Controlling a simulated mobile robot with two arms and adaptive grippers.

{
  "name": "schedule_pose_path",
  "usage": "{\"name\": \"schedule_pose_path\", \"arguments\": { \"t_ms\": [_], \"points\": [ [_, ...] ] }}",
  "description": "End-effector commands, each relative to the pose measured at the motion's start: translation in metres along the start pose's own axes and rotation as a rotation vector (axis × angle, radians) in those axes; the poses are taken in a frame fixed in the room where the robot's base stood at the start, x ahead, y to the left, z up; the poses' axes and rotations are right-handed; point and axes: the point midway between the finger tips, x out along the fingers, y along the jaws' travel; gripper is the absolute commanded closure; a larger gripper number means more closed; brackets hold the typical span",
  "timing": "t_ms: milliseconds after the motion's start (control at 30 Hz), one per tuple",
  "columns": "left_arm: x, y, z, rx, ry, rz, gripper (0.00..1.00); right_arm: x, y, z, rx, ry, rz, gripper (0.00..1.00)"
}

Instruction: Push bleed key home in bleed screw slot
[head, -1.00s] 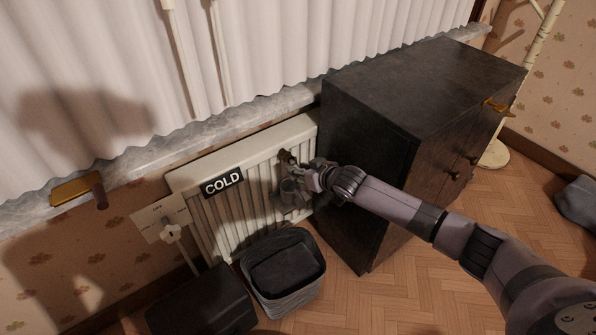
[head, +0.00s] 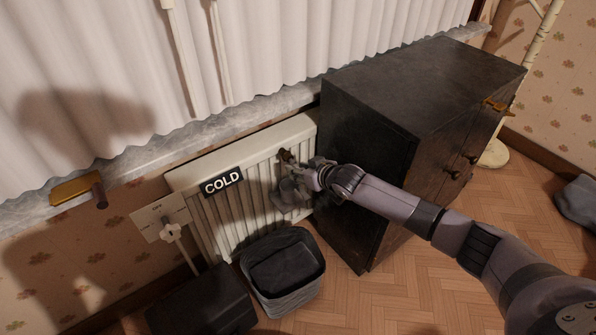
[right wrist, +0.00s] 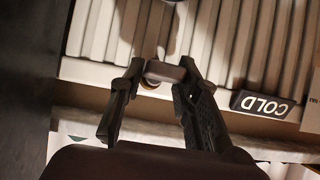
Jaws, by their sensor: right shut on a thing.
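My right gripper (head: 298,176) reaches in from the right to the upper right end of the white radiator (head: 243,175). In the right wrist view my right gripper (right wrist: 158,80) is shut on the bleed key (right wrist: 166,71), a small greyish block between its fingertips. A brass-coloured rim (right wrist: 149,84), likely the bleed screw fitting, shows right beside the key at the radiator's edge. In the head view a small brownish fitting (head: 285,155) shows just above the fingers. The slot is hidden, and I cannot tell how deep the key sits. My left gripper is out of view.
A dark cabinet (head: 380,130) stands close on the right of the radiator. A COLD sign (head: 222,181) hangs on the radiator's top. A grey basket (head: 291,299) and a dark box (head: 205,303) stand on the floor in front.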

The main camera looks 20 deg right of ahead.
Motion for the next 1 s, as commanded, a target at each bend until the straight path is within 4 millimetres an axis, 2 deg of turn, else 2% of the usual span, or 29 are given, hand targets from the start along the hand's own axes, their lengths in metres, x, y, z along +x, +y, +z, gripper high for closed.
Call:
{"name": "schedule_pose_path", "arguments": {
  "t_ms": [33, 467, 500, 833, 1000],
  "points": [
    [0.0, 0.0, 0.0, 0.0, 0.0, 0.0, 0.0, 0.003, -0.009, 0.003, 0.001, -0.003, -0.015, 1.0],
    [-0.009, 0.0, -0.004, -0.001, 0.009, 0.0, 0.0, 0.008, -0.009, -0.003, 0.001, 0.002, -0.015, 1.0],
    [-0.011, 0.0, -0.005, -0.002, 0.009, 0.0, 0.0, 0.009, -0.009, -0.004, 0.0, 0.002, -0.016, 0.7],
    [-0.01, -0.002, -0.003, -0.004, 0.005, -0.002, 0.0, 0.008, -0.007, -0.005, 0.0, 0.004, -0.011, 0.48],
    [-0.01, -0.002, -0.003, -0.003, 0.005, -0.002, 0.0, 0.007, -0.004, -0.006, 0.0, 0.004, -0.007, 0.47]
  ]
}}
